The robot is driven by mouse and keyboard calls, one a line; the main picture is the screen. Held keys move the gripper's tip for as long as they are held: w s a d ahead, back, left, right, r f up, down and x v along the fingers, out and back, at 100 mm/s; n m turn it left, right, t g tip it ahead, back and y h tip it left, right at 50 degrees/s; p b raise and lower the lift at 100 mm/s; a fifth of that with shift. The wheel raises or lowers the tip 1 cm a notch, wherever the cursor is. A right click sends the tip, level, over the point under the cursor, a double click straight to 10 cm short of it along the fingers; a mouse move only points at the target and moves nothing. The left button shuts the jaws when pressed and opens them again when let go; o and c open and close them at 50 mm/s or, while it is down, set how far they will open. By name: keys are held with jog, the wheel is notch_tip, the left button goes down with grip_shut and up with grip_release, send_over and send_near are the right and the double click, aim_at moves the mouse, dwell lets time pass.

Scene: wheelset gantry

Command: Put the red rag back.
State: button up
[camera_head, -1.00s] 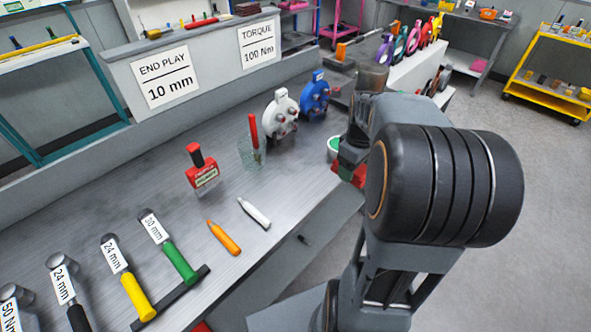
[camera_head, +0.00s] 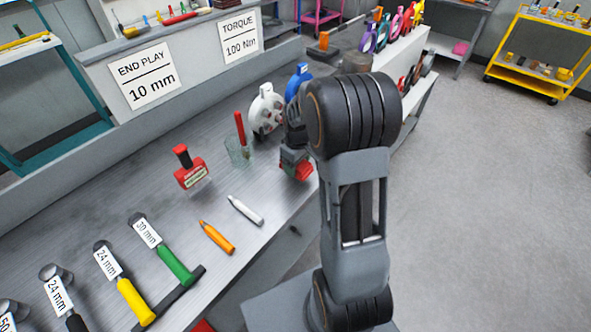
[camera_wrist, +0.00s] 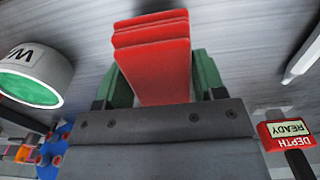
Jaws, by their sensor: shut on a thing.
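The red rag (camera_wrist: 152,55) is a folded, layered red block between the two green-padded fingers of my gripper (camera_wrist: 155,80) in the wrist view. My gripper is shut on it. In the head view my gripper (camera_head: 293,157) is over the front edge of the grey workbench (camera_head: 150,185), with a bit of the red rag (camera_head: 299,171) showing below it. I cannot tell whether the rag touches the bench top. My arm covers part of the bench behind the gripper.
A white round tub (camera_wrist: 32,74) with green inside is near the gripper. A red depth gauge (camera_head: 189,171), glass holder (camera_head: 238,153), white marker (camera_head: 245,210), orange marker (camera_head: 216,237) and white dial unit (camera_head: 266,110) stand or lie nearby. Open floor (camera_head: 480,200) is at right.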

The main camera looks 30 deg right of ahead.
jog(key=shift+w+a+f, duration=0.15)
jog(key=shift+a+f, duration=0.05)
jog(key=shift+f, duration=1.65)
jog(key=shift+f, duration=0.2)
jog(key=o, duration=0.9)
jog(key=shift+r, duration=0.15)
